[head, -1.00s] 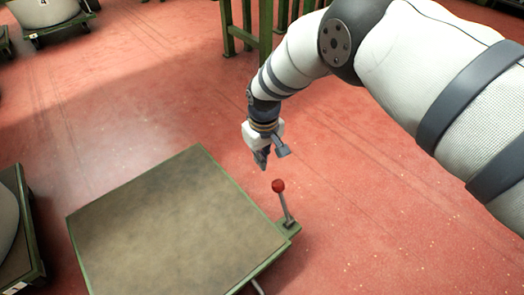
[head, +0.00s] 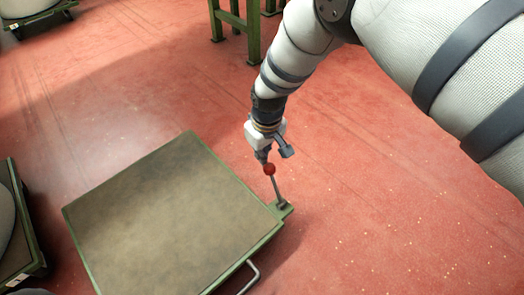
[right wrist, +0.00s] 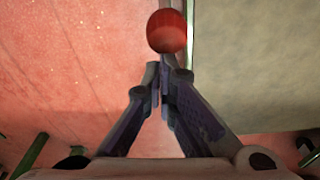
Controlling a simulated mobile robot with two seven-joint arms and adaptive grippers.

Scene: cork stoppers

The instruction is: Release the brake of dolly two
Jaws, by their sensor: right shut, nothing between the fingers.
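An empty dolly (head: 165,215) with a flat brown top and green frame stands on the floor. No number shows on it, so I cannot tell whether it is dolly two. Its brake lever (head: 277,188), a grey rod with a red knob (head: 269,169), rises from the corner nearest my right gripper. My right gripper (head: 264,158) is shut and empty, with its fingertips right at the knob. In the right wrist view the red knob (right wrist: 167,31) lies just beyond the closed fingertips (right wrist: 161,75); I cannot tell whether they touch. My left gripper is not in view.
A loaded dolly (head: 22,235) stands at the left edge, and another (head: 38,18) at the top left. A green metal stand (head: 234,22) is at the top. A pale handle (head: 252,276) sticks out from the near side of the empty dolly. The red floor to the right is clear.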

